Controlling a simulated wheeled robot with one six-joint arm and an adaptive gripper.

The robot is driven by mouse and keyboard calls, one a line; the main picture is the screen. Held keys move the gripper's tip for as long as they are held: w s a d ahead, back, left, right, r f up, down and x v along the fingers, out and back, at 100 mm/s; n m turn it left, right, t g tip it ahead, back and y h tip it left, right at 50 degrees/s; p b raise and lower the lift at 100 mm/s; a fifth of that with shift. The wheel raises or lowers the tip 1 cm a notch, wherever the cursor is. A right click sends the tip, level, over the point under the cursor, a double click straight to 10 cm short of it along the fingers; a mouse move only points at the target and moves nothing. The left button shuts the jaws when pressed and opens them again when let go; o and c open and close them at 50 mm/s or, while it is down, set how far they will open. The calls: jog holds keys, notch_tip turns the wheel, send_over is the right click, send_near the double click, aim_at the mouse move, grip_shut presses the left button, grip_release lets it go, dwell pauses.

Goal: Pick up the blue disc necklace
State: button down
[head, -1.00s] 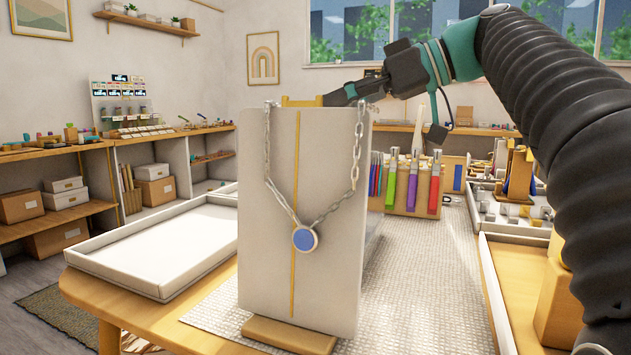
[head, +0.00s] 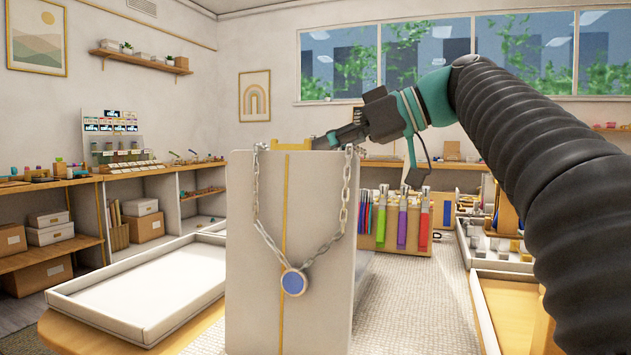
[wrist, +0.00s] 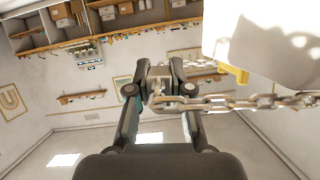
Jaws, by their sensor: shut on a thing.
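The blue disc necklace (head: 294,281) has a silver chain and a round blue pendant with a pale rim. It hangs over the front of an upright pale display board (head: 253,317), with both chain sides running up to the board's top edge. My gripper (wrist: 160,88) is shut on a link of the chain (wrist: 232,103) in the wrist view; the chain runs from the fingertips to the right. In the head view my gripper (head: 334,139) is at the board's top right, its fingertips partly hidden. The pendant is out of the wrist view.
A yellow piece (head: 291,145) sits at the board's top. An empty white tray (head: 88,297) lies to the left. A wooden holder with colored tools (head: 389,243) stands behind to the right. Wooden-floored (head: 511,300) and compartmented trays (head: 491,247) lie at the right.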

jog(key=shift+r, duration=0.4)
notch_tip(320, 180, up, 3)
jog(key=shift+d+r+p, duration=0.1)
jog(key=shift+p, duration=0.6)
jog(key=s+d, duration=0.2)
jog(key=d, duration=0.6)
jog(key=s+d, duration=0.3)
jog(key=d, duration=0.6)
jog(key=shift+s+f, duration=0.2)
jog(key=shift+f, duration=0.05)
jog(key=shift+r, duration=0.55)
